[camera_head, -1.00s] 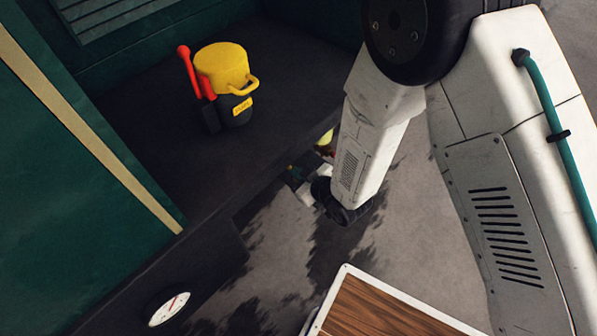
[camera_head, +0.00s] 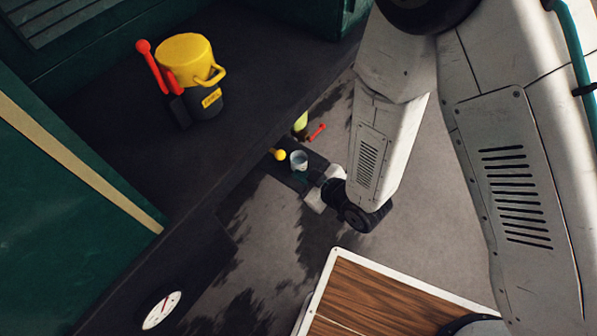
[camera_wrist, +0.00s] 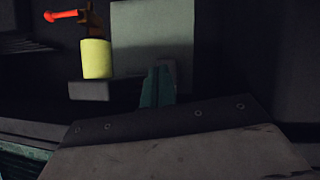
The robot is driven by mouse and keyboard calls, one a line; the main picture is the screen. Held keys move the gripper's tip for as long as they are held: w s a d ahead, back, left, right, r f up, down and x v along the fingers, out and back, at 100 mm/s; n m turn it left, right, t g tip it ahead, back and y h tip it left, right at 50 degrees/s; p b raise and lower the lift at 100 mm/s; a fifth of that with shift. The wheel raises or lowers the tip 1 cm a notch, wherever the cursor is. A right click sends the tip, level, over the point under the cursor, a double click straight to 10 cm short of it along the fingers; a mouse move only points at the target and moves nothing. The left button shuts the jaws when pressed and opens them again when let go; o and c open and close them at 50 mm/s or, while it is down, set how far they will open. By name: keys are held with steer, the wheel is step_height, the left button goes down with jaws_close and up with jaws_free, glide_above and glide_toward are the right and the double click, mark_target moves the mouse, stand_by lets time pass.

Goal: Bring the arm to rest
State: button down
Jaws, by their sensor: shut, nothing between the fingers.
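My arm comes down from the upper right in the head view, its white links bent at a dark wrist. My gripper shows in the wrist view (camera_wrist: 158,86) as teal fingers pressed together, with nothing between them. In the head view its fingertips are hard to make out among the small things left of the wrist. In the wrist view the gripper is in front of a grey panel (camera_wrist: 150,35), to the right of a pale yellow cylinder (camera_wrist: 97,58) with a red-tipped lever (camera_wrist: 62,15).
A yellow-topped black container (camera_head: 186,58) with a red handle (camera_head: 152,65) stands on the dark ledge at upper left. A white dial (camera_head: 161,310) is at lower left.

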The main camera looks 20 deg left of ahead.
stand_by(0.8)
steer(key=s+d+f+m+g+h, duration=0.1)
steer(key=s+d+f+g+h, duration=0.1)
steer(key=d+f+h, duration=0.3)
steer(key=w+d+r+m+h, duration=0.2)
steer(key=d+r+h, duration=0.15)
steer(key=d, duration=0.35)
steer(key=w+d+r+m+g+h, duration=0.2)
steer(key=d+r+m+h, duration=0.2)
steer(key=d+r, duration=0.85)
steer(key=s+d+r+m, duration=0.4)
steer(key=d+r, duration=0.5)
steer(key=r, duration=0.4)
steer(key=s+d+r+m+t+y, duration=0.1)
steer(key=s+d+r+m, duration=0.4)
steer(key=d+r, duration=0.3)
step_height(320, 180, up, 5)
steer(key=shift+s+d+f, duration=0.1)
steer(key=shift+s+d, duration=0.3)
steer(key=shift+s, duration=0.35)
